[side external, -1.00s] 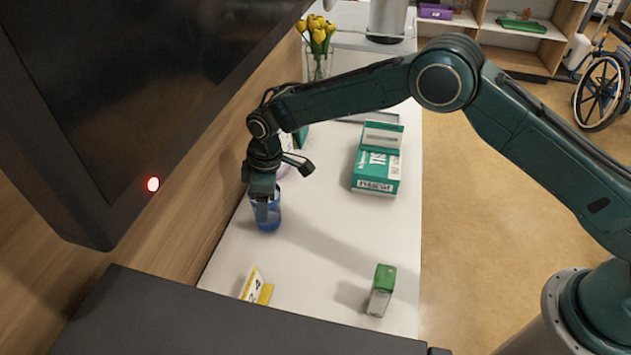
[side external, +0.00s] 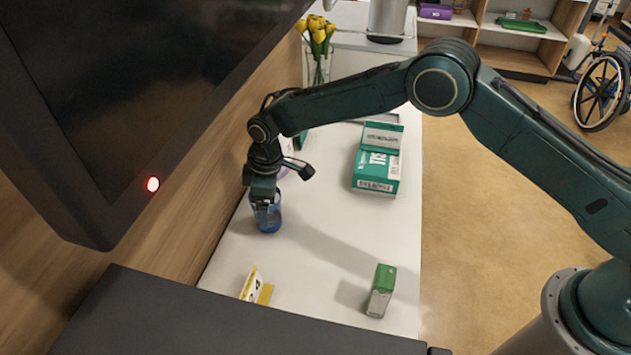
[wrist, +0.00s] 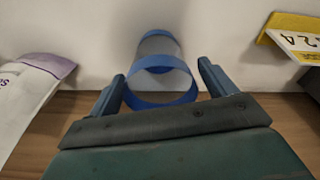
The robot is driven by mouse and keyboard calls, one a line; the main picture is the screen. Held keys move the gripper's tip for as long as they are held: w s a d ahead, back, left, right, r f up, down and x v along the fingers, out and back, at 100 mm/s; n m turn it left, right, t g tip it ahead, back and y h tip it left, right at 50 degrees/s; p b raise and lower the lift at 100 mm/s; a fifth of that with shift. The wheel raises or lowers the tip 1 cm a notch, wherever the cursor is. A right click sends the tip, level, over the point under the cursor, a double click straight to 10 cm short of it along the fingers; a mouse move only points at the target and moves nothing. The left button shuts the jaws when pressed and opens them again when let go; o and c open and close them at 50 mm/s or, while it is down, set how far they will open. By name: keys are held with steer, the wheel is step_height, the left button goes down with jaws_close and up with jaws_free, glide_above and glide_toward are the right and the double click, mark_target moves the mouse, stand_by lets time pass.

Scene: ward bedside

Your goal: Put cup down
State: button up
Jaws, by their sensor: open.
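The blue cup (side external: 268,220) stands upright on the white bedside surface (side external: 310,260), close to the wooden wall panel. My gripper (side external: 266,204) is just over it, pointing down, and hides part of the cup's upper half. In the wrist view my gripper (wrist: 162,88) is open, with one finger on each side of the clear-bodied, blue-rimmed cup (wrist: 160,66). Small gaps seem to show between the fingers and the cup, though contact is hard to judge.
A yellow number card (side external: 257,287) and a small green-topped carton (side external: 381,290) stand nearer the front. A dark screen (side external: 140,90) overhangs the left.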

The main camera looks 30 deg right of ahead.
step_height(320, 180, up, 12)
steer(key=d, duration=0.1)
steer(key=shift+s+d, duration=0.15)
steer(key=shift+s, duration=0.25)
steer(key=shift+r, duration=0.1)
stand_by(0.4)
stand_by(0.3)
steer(key=s+d+r+m+t, duration=0.2)
steer(key=s+d+r+m, duration=0.2)
steer(key=s+d+r, duration=0.45)
steer(key=s+d+r+m+t, duration=0.2)
steer(key=s+d+r+m, duration=0.35)
steer(key=d+r, duration=0.5)
steer(key=s+d, duration=0.3)
steer(key=s, duration=0.4)
steer(key=s+d+m, duration=0.1)
steer(key=s+d, duration=0.3)
steer(key=s, duration=0.3)
steer(key=s+d+m+h, duration=0.1)
steer(key=s+d, duration=0.2)
steer(key=s, duration=0.5)
steer(key=shift+d+f+t, duration=0.25)
steer(key=shift+f+t, duration=0.1)
steer(key=shift+t, duration=0.05)
